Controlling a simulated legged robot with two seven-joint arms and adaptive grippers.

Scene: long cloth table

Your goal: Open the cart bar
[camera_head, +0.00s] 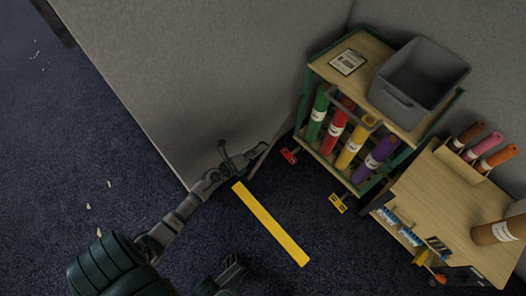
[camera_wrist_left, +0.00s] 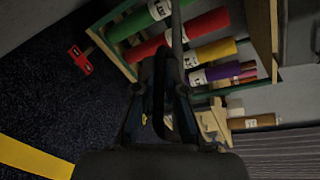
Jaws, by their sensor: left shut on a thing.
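The cart (camera_head: 350,62) has a wooden top, a green frame and upright coloured rolls on its lower shelf. It stands at upper right in the head view. My left gripper (camera_head: 246,160) is left of the cart, near the grey wall. In the left wrist view my left gripper (camera_wrist_left: 165,118) is shut on a thin grey bar (camera_wrist_left: 176,35), which appears to be the cart bar. The bar runs up past the rolls; its far end is out of view. My right gripper (camera_head: 234,268) shows dark at the bottom; its jaw state is unclear.
A grey bin (camera_head: 420,75) sits on the cart top. A red pedal (camera_head: 290,155) and a yellow pedal (camera_head: 338,203) are low by the cart. A wooden table (camera_head: 440,200) stands at right. A yellow strip (camera_head: 270,225) lies on open blue carpet.

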